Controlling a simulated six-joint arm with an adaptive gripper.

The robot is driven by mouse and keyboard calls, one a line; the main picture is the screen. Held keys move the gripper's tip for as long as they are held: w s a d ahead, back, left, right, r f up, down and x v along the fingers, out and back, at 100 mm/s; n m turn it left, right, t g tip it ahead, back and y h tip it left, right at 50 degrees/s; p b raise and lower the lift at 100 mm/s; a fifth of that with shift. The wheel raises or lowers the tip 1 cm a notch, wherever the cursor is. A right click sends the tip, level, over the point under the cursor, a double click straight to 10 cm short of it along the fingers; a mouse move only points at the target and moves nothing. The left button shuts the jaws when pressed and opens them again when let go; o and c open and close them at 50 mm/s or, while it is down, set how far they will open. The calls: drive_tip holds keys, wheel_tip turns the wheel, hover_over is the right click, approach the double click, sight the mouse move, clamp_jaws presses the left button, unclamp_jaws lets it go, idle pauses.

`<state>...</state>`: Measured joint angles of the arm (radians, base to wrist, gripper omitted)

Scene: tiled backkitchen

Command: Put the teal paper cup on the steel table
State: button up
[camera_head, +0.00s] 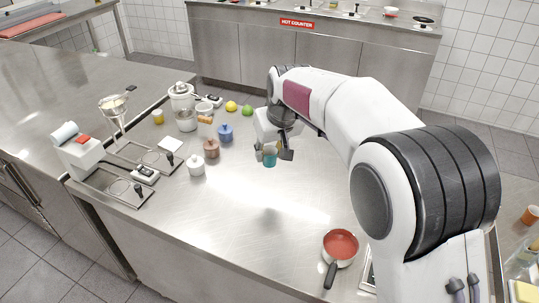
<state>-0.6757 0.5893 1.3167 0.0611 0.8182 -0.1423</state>
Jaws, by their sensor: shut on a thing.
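The teal paper cup (269,160) is in the middle of the head view, over the steel table (235,185). My gripper (271,151) comes down from above and is shut on the cup, with dark fingers at its sides. The cup looks upright. A soft reflection shows on the table below it, and it seems to be held above the surface, but the exact gap cannot be told. The fingers and my arm hide part of the cup.
White, brown and blue jars (211,148) stand left of the cup. A yellow and a green fruit (247,110) lie behind. A red-lined saucepan (340,245) is at front right. Two trays with scales (145,174) lie at left. The table's middle front is clear.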

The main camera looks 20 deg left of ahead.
idle(0.8)
drive_tip(key=w+d+m+h, duration=0.15)
drive_tip(key=w+d, duration=0.45)
drive_tip(key=d, duration=0.7)
drive_tip(key=w+d+m+t, duration=0.1)
drive_tip(key=w+d+m, duration=0.3)
drive_tip(key=d, duration=0.9)
drive_tip(key=w+d+m+h, duration=0.1)
drive_tip(key=w+d+m, duration=0.1)
drive_tip(key=w+d, duration=0.8)
drive_tip(key=s+d+m+h, duration=0.1)
drive_tip(key=s+d+m, duration=0.1)
drive_tip(key=d, duration=1.2)
drive_tip(key=s+d+m, duration=0.1)
drive_tip(key=s+d, duration=0.4)
drive_tip(key=d, duration=0.9)
drive_tip(key=s+d+m+h, duration=0.1)
drive_tip(key=s+d, duration=0.3)
drive_tip(key=d, duration=1.1)
drive_tip(key=shift+r+m+h, duration=0.15)
drive_tip(key=shift+m+h, duration=0.2)
drive_tip(key=shift+m, duration=0.5)
drive_tip(key=shift+f, duration=3.15)
